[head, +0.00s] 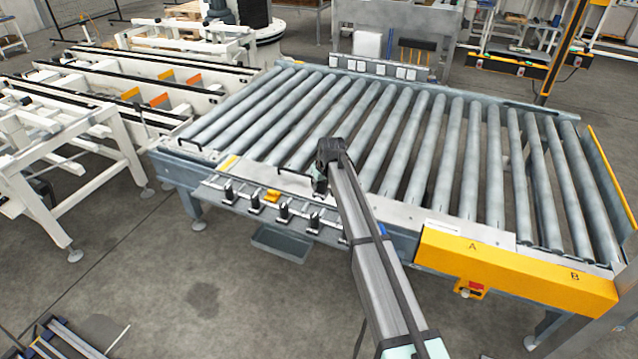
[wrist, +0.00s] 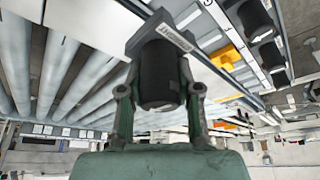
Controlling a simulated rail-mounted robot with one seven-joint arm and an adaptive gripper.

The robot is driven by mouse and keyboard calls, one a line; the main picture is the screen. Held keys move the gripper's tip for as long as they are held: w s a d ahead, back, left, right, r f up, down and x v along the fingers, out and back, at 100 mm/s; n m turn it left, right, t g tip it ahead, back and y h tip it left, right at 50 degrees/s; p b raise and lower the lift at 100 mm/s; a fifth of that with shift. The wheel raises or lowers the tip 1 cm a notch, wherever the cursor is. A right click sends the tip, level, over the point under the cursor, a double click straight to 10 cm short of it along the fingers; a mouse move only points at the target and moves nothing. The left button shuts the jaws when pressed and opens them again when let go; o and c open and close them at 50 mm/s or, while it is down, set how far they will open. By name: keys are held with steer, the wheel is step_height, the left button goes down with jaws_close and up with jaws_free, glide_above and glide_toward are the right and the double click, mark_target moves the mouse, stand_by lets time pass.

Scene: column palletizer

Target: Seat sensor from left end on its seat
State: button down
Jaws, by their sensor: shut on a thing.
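In the wrist view a black cylindrical sensor (wrist: 160,80) with a grey labelled bracket behind it sits between the two fingers of my gripper (wrist: 160,92), which is shut on it. In the head view my gripper (head: 322,180) is over the front edge of the roller conveyor, above and near the right part of the sensor shelf; the arm hides much of the held piece. Several black sensors (head: 284,212) stand in a row on the shelf. Some also show at the upper right of the wrist view (wrist: 255,18). I cannot tell whether the held sensor touches a seat.
A small yellow block (head: 272,196) lies among the shelf's sensors. A grey tray (head: 280,244) is below the shelf. The conveyor rollers (head: 420,150) extend behind my gripper. A yellow panel (head: 515,272) marked A and B runs along the front right.

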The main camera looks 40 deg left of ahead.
steer(key=f+b, duration=0.1)
steer(key=f, duration=0.2)
steer(key=f+b, duration=0.1)
steer(key=f, duration=0.2)
steer(key=shift+w+d, duration=0.1)
steer(key=shift+d, duration=0.1)
steer(key=shift+f+b, duration=0.3)
steer(key=shift+f, duration=0.55)
steer(key=shift+f, duration=0.25)
steer(key=shift+f, duration=0.25)
steer(key=shift+f+b, duration=0.35)
steer(key=shift+f, duration=0.4)
stand_by(0.9)
steer(key=c, duration=0.7)
jaws_free()
